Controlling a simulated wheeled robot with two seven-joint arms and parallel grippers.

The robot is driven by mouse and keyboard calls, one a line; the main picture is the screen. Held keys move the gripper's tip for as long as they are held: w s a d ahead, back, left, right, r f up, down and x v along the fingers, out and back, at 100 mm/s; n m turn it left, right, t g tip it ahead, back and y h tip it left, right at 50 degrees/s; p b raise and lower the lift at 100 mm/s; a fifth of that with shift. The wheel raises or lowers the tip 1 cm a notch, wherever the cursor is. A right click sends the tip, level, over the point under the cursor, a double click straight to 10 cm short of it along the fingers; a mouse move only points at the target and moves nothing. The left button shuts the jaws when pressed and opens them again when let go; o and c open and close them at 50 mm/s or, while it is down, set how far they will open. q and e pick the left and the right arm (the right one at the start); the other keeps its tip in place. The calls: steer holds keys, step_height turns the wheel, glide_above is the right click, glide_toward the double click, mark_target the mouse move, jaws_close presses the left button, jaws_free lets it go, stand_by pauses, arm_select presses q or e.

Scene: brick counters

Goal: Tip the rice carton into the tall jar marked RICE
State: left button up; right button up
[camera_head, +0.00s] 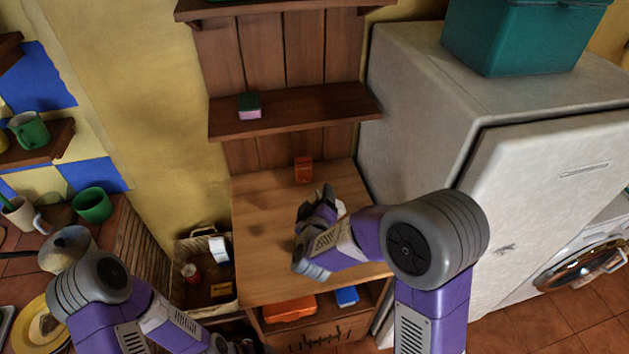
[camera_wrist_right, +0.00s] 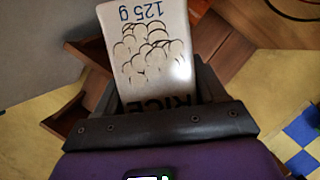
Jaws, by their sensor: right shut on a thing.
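The rice carton (camera_wrist_right: 150,45) is white, with a drawing of grains, "125 g" and part of the word "RICE" upside down in the right wrist view. My right gripper (camera_head: 322,202) is shut on it above the wooden cabinet top. In the head view only a small white bit of the carton (camera_head: 341,208) shows beside the gripper and forearm. My left arm comes in at the lower left, and its gripper (camera_head: 236,345) is barely seen at the bottom edge. I see no tall jar marked RICE in either view.
A small orange box (camera_head: 303,169) stands at the back of the cabinet top (camera_head: 262,225), which is otherwise mostly bare. A shelf (camera_head: 300,113) holds a sponge (camera_head: 250,106). A white fridge (camera_head: 430,90) stands at right, a crate (camera_head: 205,305) at left.

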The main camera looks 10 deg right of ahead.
steer(key=shift+s+f+n+t+h+b, duration=0.25)
steer(key=shift+f+n+t+h+b, duration=0.15)
steer(key=shift+f+n+b, duration=0.5)
steer(key=shift+a+f+n+h+b, duration=0.15)
steer(key=shift+n+h+b, duration=0.15)
steer(key=shift+n, duration=0.3)
steer(key=shift+n+t, duration=0.3)
steer(key=shift+n, duration=0.4)
steer(key=n, duration=0.2)
steer(key=t+h, duration=0.1)
steer(key=shift+w+a+r+n+b, duration=0.1)
steer(key=shift+a+r+n+b, duration=0.2)
steer(key=shift+n+b, duration=0.1)
steer(key=shift+a+r+n+p, duration=0.15)
steer(key=shift+r+n+p, duration=0.2)
steer(key=shift+n+p, duration=0.25)
steer(key=n, duration=0.1)
steer(key=n+t+p, duration=0.1)
steer(key=n, duration=0.1)
steer(key=shift+a+r+t+p, duration=0.25)
steer(key=shift+a+t+p, duration=0.05)
steer(key=shift+a, duration=0.1)
steer(key=shift+d, duration=0.1)
stand_by(0.6)
